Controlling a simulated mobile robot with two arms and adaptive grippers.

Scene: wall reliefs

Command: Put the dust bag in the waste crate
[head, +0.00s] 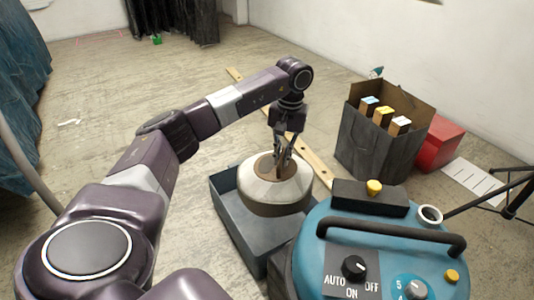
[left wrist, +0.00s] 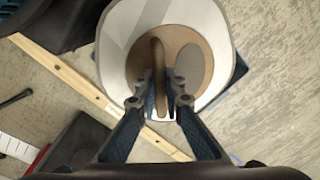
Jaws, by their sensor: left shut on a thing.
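The dust bag (head: 262,192) is pale grey-white with a brown round top and a darker brown lower band. My left gripper (head: 281,163) points down and is shut on the tab of its brown top. The left wrist view shows the fingers (left wrist: 160,98) on the upright brown tab, with the bag (left wrist: 118,35) around it. The waste crate (head: 236,233) is an open blue-grey box on the floor. The bag is upright over the crate's opening and hides much of it. I cannot tell whether the bag touches the crate's bottom. My right gripper is not in view.
A blue machine (head: 385,235) with a black handle and knobs stands close at the right front. Behind the crate lies a wooden strip (head: 318,165). A dark bag (head: 372,145) holding boxes and a red box (head: 436,145) stand right. The floor at left is mostly clear.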

